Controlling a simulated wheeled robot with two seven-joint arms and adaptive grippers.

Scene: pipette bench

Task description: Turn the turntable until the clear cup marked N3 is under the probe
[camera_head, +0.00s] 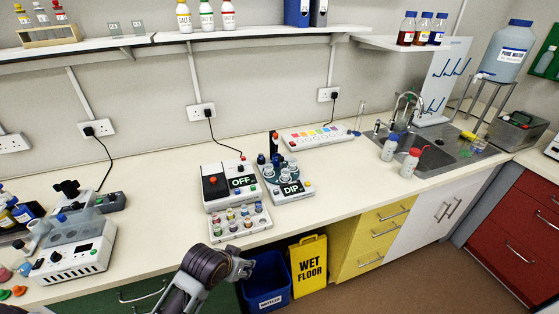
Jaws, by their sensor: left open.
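The turntable unit labelled DIP (291,188) stands on the bench at the middle of the head view. It carries several small cups with pale rims on grey-blue holders. Their markings are too small to read, so I cannot tell which cup is N3. A dark upright post with a red part (274,142) stands at its back; I cannot tell which cup is under the probe. My left gripper (246,268) is open and empty in front of the bench's front edge, below and left of the turntable, touching nothing. My right gripper is out of view.
A box marked OFF (229,184) stands just left of the turntable, with a rack of coloured caps (240,224) in front of it. A coloured-key strip (315,136) lies behind. Bench right of the turntable is clear up to two bottles (389,148) by the sink.

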